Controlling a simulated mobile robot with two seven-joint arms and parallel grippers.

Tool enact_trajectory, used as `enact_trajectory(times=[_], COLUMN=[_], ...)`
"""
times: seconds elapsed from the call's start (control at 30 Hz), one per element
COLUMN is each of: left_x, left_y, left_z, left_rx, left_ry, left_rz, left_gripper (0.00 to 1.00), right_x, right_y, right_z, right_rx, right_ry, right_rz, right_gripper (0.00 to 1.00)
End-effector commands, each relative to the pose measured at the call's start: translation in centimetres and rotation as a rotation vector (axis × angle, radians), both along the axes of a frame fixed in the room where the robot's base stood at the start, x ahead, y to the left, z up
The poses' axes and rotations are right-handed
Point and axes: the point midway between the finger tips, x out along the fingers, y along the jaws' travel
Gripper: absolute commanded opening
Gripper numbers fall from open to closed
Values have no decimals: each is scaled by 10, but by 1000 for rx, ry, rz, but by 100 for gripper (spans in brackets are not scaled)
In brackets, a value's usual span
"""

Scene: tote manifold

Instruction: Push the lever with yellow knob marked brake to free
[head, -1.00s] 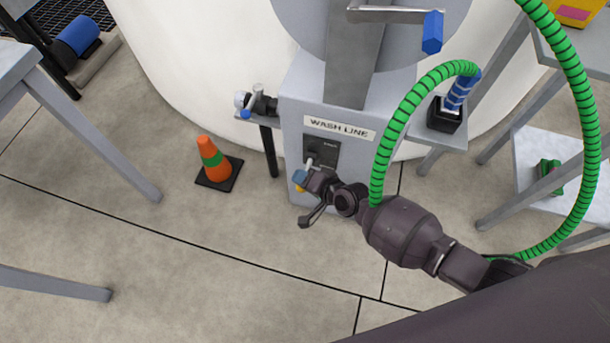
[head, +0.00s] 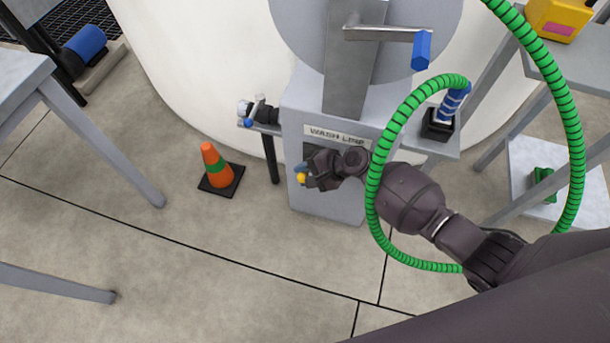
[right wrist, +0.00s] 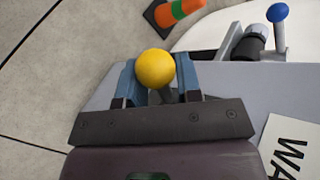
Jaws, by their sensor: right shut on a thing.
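The lever's yellow knob (head: 301,178) shows at the front of the grey wash line cabinet (head: 330,206), just past my right gripper (head: 301,174). In the right wrist view the yellow knob (right wrist: 155,68) sits between the two blue fingers of my right gripper (right wrist: 158,85), with part of the lever's stem below it. The gripper is shut on the lever. My arm and gripper hide the dark lever plate and its marks. My left gripper is not in view.
A green hose (head: 372,190) loops around my right arm. An orange cone (head: 216,166) stands on the floor to the left. A crank with a blue handle (head: 422,50) is above the cabinet, and a small valve (head: 258,112) is at its left.

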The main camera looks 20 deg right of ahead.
Motion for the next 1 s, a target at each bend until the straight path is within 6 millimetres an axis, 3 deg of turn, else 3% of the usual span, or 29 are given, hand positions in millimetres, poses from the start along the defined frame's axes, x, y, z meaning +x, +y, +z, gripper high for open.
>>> enact_trajectory(times=[0.57, 0.6, 0.63, 1.0], left_x=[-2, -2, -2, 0], left_y=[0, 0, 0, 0], left_z=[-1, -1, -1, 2], left_rx=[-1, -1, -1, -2], left_ry=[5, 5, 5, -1], left_rz=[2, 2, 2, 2], left_gripper=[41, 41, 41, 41], right_x=[1, 1, 1, 0], right_y=[-1, -1, -1, -4], right_z=[2, 2, 2, 6], right_rx=[17, 17, 16, 15], right_ry=[27, 27, 26, 24], right_rz=[0, 0, 0, -1], right_gripper=[0, 37, 41, 41])
